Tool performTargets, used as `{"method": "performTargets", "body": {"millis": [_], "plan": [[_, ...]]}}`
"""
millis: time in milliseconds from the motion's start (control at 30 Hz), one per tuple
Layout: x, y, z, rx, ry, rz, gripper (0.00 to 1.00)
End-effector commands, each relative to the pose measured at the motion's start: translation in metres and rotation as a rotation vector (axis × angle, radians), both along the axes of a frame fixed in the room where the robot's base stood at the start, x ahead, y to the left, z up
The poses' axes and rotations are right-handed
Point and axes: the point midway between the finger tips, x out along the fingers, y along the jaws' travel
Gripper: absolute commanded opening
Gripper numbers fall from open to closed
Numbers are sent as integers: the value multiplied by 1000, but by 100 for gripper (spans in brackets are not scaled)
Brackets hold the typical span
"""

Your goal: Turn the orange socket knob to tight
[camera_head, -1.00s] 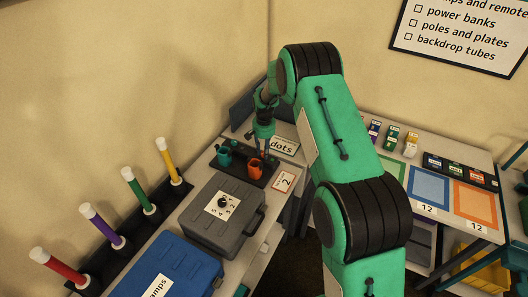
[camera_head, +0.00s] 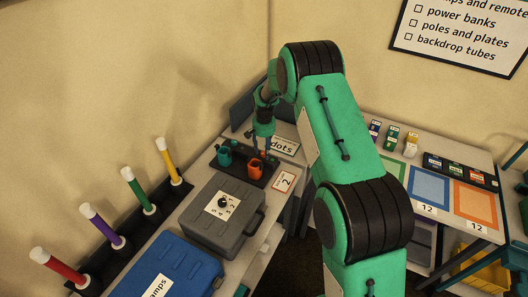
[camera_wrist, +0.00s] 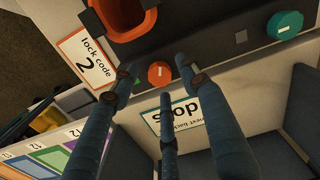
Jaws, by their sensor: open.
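The orange socket knob (camera_wrist: 159,74) is a round dial with a white mark on its face, on the dark base strip beside the orange socket (camera_wrist: 124,14). In the head view the orange socket (camera_head: 254,168) stands on the dark base, and my gripper (camera_head: 263,150) is just behind it. In the wrist view my gripper (camera_wrist: 158,82) is open, its blue-grey fingers spread around the orange knob, with one finger on each side and one below. I cannot tell whether any finger touches it. The knob is hard to make out in the head view.
A teal knob (camera_wrist: 285,25) sits farther along the base, by the teal socket (camera_head: 224,156). A grey case (camera_head: 240,232) and a blue case (camera_head: 205,269) stand in front.

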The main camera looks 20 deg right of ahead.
Motion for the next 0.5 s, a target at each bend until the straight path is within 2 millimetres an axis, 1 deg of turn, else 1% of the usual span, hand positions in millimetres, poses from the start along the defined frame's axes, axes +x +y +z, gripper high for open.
{"method": "performTargets", "body": {"millis": [167, 500], "plan": [[0, 0, 20, 0, -2, 0, 45], [1, 0, 75, 0, -3, 0, 45]]}}
